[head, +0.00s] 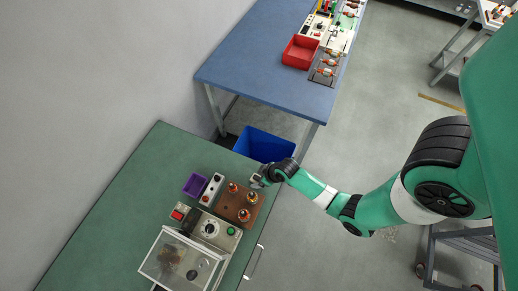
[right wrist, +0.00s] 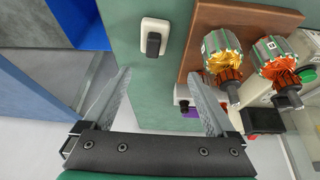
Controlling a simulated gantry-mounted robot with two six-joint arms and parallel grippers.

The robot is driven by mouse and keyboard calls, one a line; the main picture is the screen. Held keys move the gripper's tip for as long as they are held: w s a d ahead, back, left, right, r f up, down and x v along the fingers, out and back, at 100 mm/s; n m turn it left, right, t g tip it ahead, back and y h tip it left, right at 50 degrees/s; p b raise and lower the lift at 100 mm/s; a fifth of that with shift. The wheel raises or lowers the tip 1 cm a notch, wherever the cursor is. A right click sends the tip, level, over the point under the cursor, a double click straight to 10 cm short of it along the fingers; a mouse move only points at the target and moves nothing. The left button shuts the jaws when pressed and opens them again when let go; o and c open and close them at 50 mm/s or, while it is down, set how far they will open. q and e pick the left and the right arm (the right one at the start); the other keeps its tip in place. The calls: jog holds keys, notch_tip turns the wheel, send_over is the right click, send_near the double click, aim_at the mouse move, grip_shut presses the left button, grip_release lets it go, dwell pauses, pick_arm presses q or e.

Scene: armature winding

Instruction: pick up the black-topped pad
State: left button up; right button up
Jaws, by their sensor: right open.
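The black-topped pad (right wrist: 154,42) shows in the right wrist view as a small white block with a dark top, on the green table top (right wrist: 125,25). My right gripper (right wrist: 161,75) is open and empty. Its two fingers are apart, and the pad lies beyond the fingertips, roughly in line with the gap between them. In the head view my right gripper (head: 262,182) is over the right edge of the green table, beside the brown board. The pad is too small to make out surely there. My left gripper is not in view.
A brown board (head: 229,212) with several copper-wound armatures (right wrist: 222,52) stands close by. A purple box (head: 194,185), a control box (head: 207,230) and a clear cover (head: 172,262) share the table. A blue bin (head: 262,143) stands beyond its edge. The table's far left is bare.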

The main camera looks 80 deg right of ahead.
aim_at(258, 178)
pick_arm(q)
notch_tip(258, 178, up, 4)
jog(key=p, duration=0.2)
pick_arm(e)
jog(key=s+d+r, duration=0.1)
jog(key=s+r, duration=0.2)
jog(key=s, duration=0.1)
jog(key=shift+m+g, duration=0.3)
jog(key=b+x, duration=0.5)
jog(key=x, duration=0.1)
jog(key=shift+w+f+b, duration=0.3)
jog(key=shift+b, duration=0.1)
jog(key=shift+w+f, duration=0.1)
jog(key=b+x, duration=0.1)
jog(key=x, duration=0.1)
jog(key=b+x, duration=0.2)
jog(key=shift+w+a+f, duration=0.2)
jog(key=shift+a+f, duration=0.05)
jog(key=shift+w+f, duration=0.15)
jog(key=c, duration=1.4)
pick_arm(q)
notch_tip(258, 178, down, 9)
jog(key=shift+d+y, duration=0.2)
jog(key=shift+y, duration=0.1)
pick_arm(e)
jog(key=shift+c, duration=0.2)
